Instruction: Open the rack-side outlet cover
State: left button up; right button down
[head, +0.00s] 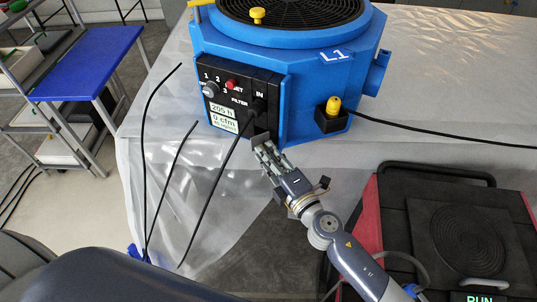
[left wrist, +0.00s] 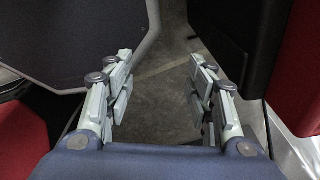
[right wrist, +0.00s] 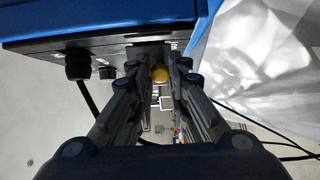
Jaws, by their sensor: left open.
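The blue machine (head: 300,70), marked L1, stands on the plastic-covered surface, its dark control panel (head: 237,100) facing me. My right gripper (head: 262,146) is at the panel's lower right edge, beside a small dark plate (head: 261,134). In the right wrist view, the plate (right wrist: 149,52) is at the fingertips and a round yellow part (right wrist: 160,74) shows between the fingers. I cannot tell whether the plate is the outlet cover, or whether the fingers grip anything. My left gripper (left wrist: 160,80) is open and empty over the floor, low among dark equipment.
Black cables (head: 215,185) hang in front of the machine. A black box with a yellow plug (head: 333,106) is on its right side. A black and red unit (head: 445,230) stands at lower right.

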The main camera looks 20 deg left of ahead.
dwell(0.3)
jog(key=shift+w+d+f+n+g+y+b, duration=0.1)
jog(key=shift+w+d+n+g+y+b, duration=0.5)
jog(key=shift+n+g+b, duration=1.65)
jog(key=shift+w+d+r+n+g+y+b, duration=0.1)
jog(key=shift+w+d+n+g+y+b, duration=0.85)
jog(key=shift+g+b, duration=2.25)
jog(key=shift+s+d+f+n+g+y+b, duration=0.1)
jog(key=shift+d+n+g+y+b, duration=0.3)
jog(key=shift+n+g+b, duration=2.3)
jog(key=shift+a+m+t+b, duration=0.15)
jog(key=shift+m+t+b, duration=0.35)
jog(key=shift+m, duration=0.1)
jog(key=c, duration=1.5)
grip_release()
